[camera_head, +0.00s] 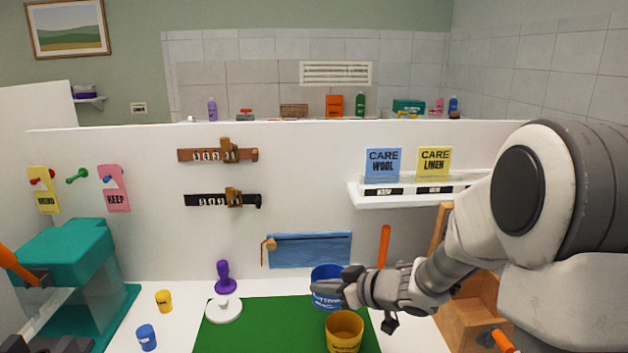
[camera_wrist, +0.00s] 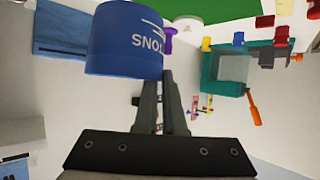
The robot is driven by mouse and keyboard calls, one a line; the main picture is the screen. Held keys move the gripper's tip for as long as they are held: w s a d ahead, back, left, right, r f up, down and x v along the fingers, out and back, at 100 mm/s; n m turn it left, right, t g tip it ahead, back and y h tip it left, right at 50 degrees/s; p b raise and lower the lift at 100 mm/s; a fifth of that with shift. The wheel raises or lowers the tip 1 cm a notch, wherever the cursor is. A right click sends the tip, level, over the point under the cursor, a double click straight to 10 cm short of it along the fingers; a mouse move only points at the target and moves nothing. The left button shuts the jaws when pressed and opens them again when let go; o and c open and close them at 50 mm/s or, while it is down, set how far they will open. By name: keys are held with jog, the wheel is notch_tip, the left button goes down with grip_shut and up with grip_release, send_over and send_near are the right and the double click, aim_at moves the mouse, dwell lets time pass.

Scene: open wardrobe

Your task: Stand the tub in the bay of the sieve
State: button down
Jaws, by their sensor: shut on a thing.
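A blue tub (camera_head: 325,300) with white lettering shows in the head view above the back right of the green mat. It also shows large in the wrist view (camera_wrist: 122,42). My gripper (camera_head: 340,287) reaches it from the right and is shut on it. In the wrist view, my gripper's fingers (camera_wrist: 158,78) meet the tub's edge, and the tub hides their tips. A yellow tub (camera_head: 344,334) stands on the mat in front of the blue one. I cannot make out a sieve or its bay for certain.
The green mat (camera_head: 255,325) is mostly clear. A white disc (camera_head: 223,310), a purple-handled stamp (camera_head: 224,278) and small yellow and blue pots are at left, beside a teal machine (camera_head: 65,255). A wooden stand (camera_head: 455,320) is at right, partly behind my arm. A white shelf (camera_head: 385,200) hangs above.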

jog(key=s+d+m+t+h, duration=0.1)
jog(key=d+m+h, duration=0.1)
jog(key=d, duration=0.3)
jog(key=s+d+r+m+t+h+p, duration=0.1)
jog(key=d+m+h, duration=0.2)
jog(key=d, duration=0.2)
jog(key=shift+s+d+m+t, duration=0.25)
jog(key=shift+d+m+t, duration=0.15)
jog(key=shift+r, duration=0.1)
